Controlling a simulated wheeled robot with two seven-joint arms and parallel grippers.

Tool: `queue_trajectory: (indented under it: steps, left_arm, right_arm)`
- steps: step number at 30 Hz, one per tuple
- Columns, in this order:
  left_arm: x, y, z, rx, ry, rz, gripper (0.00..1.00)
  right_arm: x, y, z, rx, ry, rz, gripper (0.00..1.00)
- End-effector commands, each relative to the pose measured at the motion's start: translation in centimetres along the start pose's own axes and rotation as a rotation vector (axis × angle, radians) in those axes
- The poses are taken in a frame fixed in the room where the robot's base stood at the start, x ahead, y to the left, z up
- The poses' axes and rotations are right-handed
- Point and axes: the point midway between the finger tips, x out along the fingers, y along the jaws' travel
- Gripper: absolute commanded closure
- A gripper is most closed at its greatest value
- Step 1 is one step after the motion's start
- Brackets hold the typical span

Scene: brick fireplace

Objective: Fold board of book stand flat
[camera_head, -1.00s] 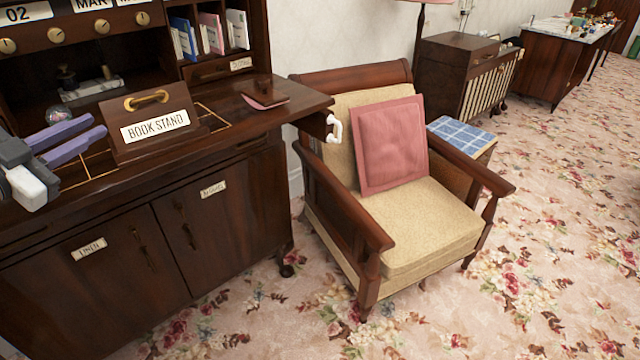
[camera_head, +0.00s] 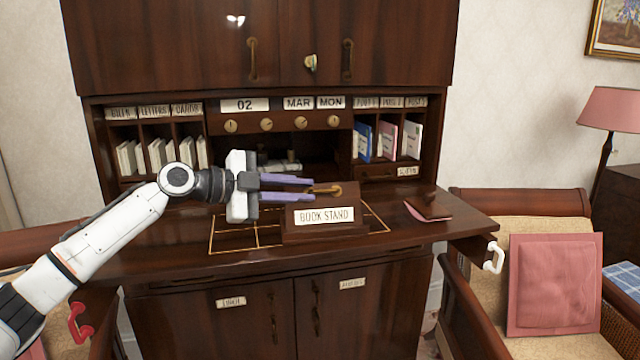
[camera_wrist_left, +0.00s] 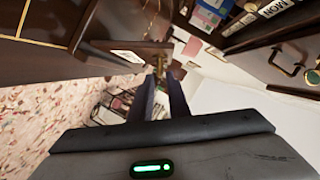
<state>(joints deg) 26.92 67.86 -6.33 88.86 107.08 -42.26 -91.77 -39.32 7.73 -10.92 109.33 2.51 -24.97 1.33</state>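The book stand's dark wooden board (camera_head: 298,214) is tilted up on the desk top, with a white "BOOK STAND" label on its front. A brass handle (camera_head: 326,189) is at its upper edge. My left gripper (camera_head: 313,189) points right, its two purple fingers apart, with the tips close to the handle's left end. In the left wrist view the brass handle (camera_wrist_left: 160,66) shows just beyond and between the fingertips. I cannot tell whether the fingers touch it. My right gripper is not in view.
The desk top (camera_head: 170,245) has gold inlaid lines around the stand. Pigeonholes and date dials stand behind.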

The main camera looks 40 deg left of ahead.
Motion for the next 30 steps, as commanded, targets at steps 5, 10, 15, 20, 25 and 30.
queue_trajectory:
  steps: [5,10,15,20,25,30]
  left_arm:
    - [2.8,-0.3,-0.2,-0.003,0.002,-0.001,0.85]
    - [4.3,-0.1,0.0,-0.002,0.0,-0.001,0.85]
    - [4.7,0.1,0.1,0.0,-0.001,0.0,0.85]
    - [4.7,0.1,0.1,0.0,-0.001,0.0,0.85]
    - [4.7,0.1,0.1,-0.001,-0.001,0.001,1.0]
    - [4.7,0.1,0.1,-0.002,-0.001,0.001,1.0]
  right_arm:
    - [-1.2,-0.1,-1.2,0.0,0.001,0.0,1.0]
    - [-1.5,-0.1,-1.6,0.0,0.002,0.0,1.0]
    - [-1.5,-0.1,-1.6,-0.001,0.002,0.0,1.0]
    - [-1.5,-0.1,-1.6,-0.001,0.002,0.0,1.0]
    - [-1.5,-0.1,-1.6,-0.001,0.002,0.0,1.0]
    - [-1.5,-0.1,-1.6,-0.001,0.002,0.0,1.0]
